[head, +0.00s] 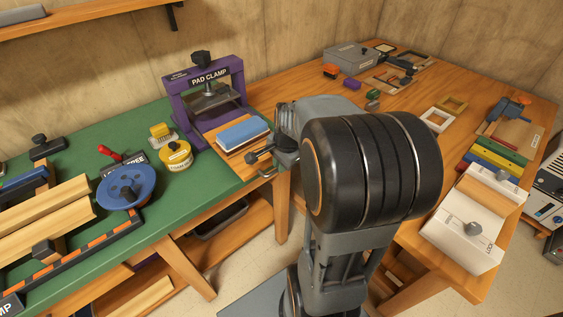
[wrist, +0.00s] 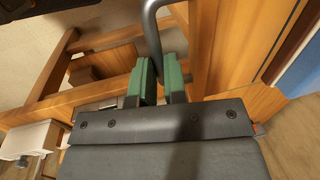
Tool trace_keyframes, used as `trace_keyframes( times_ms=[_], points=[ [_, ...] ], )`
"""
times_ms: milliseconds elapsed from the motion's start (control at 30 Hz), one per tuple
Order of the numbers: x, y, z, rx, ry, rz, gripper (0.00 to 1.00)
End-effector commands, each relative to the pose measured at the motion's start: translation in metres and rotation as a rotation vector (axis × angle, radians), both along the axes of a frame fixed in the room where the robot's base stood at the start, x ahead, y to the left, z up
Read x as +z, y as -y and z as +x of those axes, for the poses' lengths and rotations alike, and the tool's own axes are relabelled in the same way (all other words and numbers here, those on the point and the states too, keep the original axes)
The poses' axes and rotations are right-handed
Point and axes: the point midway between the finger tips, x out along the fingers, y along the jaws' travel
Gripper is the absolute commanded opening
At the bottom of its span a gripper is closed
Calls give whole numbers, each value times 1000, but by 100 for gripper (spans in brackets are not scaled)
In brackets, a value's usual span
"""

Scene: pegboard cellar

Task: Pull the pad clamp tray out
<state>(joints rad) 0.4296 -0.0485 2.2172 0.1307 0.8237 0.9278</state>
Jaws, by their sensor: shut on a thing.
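The purple pad clamp (head: 208,85) stands upright on the green bench top. Its wooden tray (head: 222,140) sticks out in front of the frame towards my arm, with a blue-topped pad (head: 242,131) on it. A grey metal bar handle (head: 267,173) is at the tray's front edge, and it also shows in the wrist view (wrist: 152,28). My gripper (wrist: 160,78) has its green fingers closed around this bar. In the head view my arm partly hides the gripper and the tray's front right side.
A yellow round tin (head: 176,155) and a blue disc (head: 127,186) stand left of the clamp. A wooden bench (head: 318,108) with a white lever box (head: 462,230) lies right. Bench legs and a lower shelf are below the handle.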

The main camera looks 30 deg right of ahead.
Motion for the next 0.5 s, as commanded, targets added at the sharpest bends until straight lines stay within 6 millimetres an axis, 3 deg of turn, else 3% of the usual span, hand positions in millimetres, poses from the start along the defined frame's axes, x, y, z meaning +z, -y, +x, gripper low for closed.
trace_keyframes(
  times_ms=[67, 100, 367, 500],
  points=[
    [0, 1, 0, 1, 1, -2, 0],
    [0, 1, 0, 1, 1, -2, 13],
    [0, 1, 0, -1, 1, -1, 38],
    [0, 1, 0, -1, 0, -1, 38]
  ],
)
